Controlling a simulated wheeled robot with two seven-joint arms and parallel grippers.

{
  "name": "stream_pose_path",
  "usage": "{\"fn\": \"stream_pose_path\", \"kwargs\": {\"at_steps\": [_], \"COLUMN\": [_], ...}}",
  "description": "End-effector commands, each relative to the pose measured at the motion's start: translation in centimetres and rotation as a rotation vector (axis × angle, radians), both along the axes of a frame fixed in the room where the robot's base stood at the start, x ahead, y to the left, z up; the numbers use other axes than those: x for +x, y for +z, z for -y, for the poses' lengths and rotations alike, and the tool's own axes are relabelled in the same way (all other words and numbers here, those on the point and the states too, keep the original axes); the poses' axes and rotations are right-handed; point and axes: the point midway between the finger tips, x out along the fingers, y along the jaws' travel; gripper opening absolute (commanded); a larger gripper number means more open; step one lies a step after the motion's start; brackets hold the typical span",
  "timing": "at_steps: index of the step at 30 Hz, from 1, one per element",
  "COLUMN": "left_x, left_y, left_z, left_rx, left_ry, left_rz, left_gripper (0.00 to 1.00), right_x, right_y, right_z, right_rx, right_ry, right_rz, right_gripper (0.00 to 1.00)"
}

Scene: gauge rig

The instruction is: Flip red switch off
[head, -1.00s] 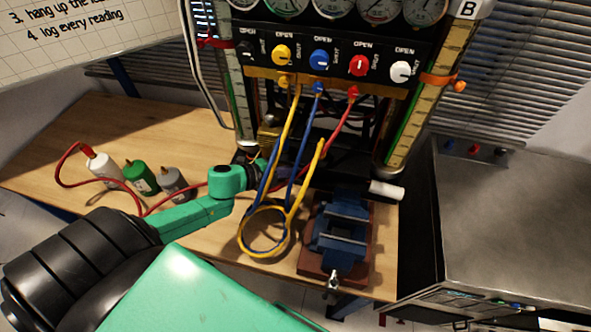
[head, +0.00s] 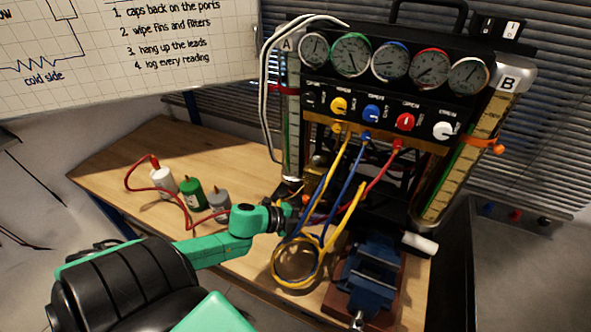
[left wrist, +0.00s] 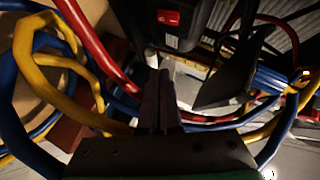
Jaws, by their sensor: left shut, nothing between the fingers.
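A red switch (left wrist: 168,17) sits on a black housing at the top of the left wrist view. I cannot make out this switch in the head view, and its on or off position is too small to tell. My left gripper (left wrist: 160,95) is shut and empty, its dark fingers pointing toward the housing, below the red switch and apart from it. In the head view my left gripper (head: 300,203) is low at the rig's front left, partly hidden among the hoses. My right gripper is not in view.
Yellow, blue and red hoses (head: 376,178) hang around my left gripper, with a coiled loop (head: 275,268) below. The gauge panel (head: 385,110) has several colored knobs. A blue vise (head: 368,275) stands at right.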

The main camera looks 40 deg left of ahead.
Motion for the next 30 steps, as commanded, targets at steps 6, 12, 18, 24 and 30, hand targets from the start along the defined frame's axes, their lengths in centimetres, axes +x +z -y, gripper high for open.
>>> {"fn": "stream_pose_path", "kwargs": {"at_steps": [6, 12, 18, 24, 30], "left_x": [-3.8, -5.8, -6.0, -6.0, -6.0], "left_y": [0.3, 0.9, 1.0, 1.0, 1.0], "left_z": [-2.3, -3.6, -3.7, -3.7, -3.7], "left_rx": [0.000, 0.000, 0.000, 0.000, 0.000], "left_ry": [0.002, 0.001, 0.001, 0.001, 0.001], "left_rz": [-0.004, -0.001, 0.001, 0.001, 0.001], "left_gripper": [0.00, 0.00, 0.00, 0.00, 0.00], "right_x": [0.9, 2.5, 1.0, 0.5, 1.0], "right_y": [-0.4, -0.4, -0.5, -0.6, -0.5], "right_z": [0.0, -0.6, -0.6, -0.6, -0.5], "right_rx": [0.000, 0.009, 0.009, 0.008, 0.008], "right_ry": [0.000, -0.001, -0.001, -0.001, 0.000], "right_rz": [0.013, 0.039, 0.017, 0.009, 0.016], "right_gripper": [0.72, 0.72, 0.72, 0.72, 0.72]}}
